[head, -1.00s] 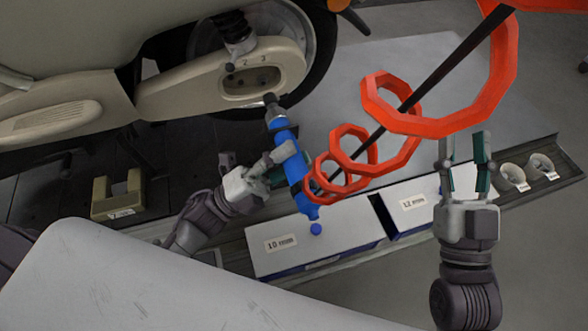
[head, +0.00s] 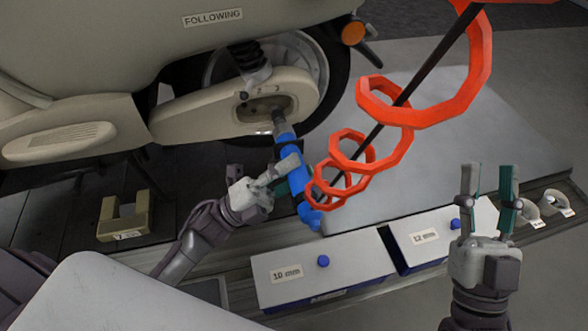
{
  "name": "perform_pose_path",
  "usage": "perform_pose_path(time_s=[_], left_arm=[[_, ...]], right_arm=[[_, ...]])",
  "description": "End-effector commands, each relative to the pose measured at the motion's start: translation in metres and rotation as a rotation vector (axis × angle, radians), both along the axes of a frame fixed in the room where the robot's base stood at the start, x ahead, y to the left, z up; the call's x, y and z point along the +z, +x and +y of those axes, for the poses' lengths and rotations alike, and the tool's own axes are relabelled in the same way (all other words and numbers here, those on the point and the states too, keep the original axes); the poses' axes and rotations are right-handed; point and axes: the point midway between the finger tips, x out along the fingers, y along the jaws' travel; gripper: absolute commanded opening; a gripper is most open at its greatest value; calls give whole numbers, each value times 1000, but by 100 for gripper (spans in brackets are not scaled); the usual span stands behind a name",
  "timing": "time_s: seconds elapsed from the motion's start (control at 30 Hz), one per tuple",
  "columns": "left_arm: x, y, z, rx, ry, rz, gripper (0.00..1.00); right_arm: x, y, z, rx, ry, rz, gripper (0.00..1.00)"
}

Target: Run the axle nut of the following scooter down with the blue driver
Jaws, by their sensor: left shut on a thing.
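The beige scooter (head: 75,105) bears a label (head: 212,17) reading "FOLLOWING". Its rear arm has a dark oval recess (head: 249,112) in front of the wheel. My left gripper (head: 279,179) is shut on the blue driver (head: 296,150), which is tilted with its dark socket end (head: 265,131) up at the recess. The socket overlaps the recess in the head view; I cannot tell whether it sits on the axle nut, which I cannot make out. My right gripper (head: 490,195) is open and empty, in front of the 12 mm box.
A red coil (head: 372,98) around a black rod hangs close to the driver. A 10 mm box (head: 345,262) and a 12 mm box (head: 410,255) stand on the front ledge. Round holders (head: 557,203) lie at right. A beige block (head: 125,221) is at left.

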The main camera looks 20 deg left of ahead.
Motion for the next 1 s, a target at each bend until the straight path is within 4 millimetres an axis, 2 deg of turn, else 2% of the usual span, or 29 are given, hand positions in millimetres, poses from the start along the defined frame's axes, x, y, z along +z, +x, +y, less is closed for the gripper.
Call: perform_pose_path(time_s=[1.0], left_arm=[[0, 0, 1, 2, 2, -1, 0]], right_arm=[[-7, 5, 0, -2, -12, 49, 40]])
